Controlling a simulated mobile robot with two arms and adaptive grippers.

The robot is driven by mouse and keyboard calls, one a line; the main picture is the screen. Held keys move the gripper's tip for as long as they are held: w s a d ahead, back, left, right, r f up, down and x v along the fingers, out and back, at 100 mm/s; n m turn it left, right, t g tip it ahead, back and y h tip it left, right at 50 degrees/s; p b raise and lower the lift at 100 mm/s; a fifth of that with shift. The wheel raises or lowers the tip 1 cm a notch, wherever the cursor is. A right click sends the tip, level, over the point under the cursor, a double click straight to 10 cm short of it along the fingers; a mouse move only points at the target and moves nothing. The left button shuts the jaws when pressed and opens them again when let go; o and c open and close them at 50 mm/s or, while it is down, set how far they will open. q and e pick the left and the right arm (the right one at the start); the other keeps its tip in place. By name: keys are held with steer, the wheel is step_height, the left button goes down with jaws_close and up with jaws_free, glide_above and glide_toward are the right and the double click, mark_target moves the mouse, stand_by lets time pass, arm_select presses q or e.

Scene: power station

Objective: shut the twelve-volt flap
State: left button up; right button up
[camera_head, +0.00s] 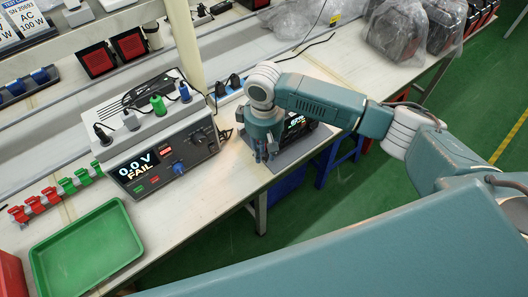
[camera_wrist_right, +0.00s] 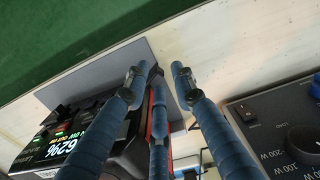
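The black power station (camera_head: 299,123) stands on a grey mat (camera_head: 322,141) on the bench, partly hidden behind my right gripper (camera_head: 265,154). In the right wrist view, the power station (camera_wrist_right: 82,143) is at lower left with its lit display. My right gripper (camera_wrist_right: 161,76) points down beside its edge, with its blue fingers apart. A narrow dark and red edge shows between and behind the fingers. I cannot make out the twelve-volt flap or whether it is open. My left gripper is not in view.
A grey tester (camera_head: 160,145) reading "0.0 V FAIL" stands left of the gripper, with several plugs on top. A green tray (camera_head: 84,252) lies at the front left. Bagged units (camera_head: 398,30) stand at the back right. The bench strip left of the mat is clear.

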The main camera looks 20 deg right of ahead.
steer(key=shift+f, duration=0.7)
jaws_close()
steer(key=shift+r, duration=0.1)
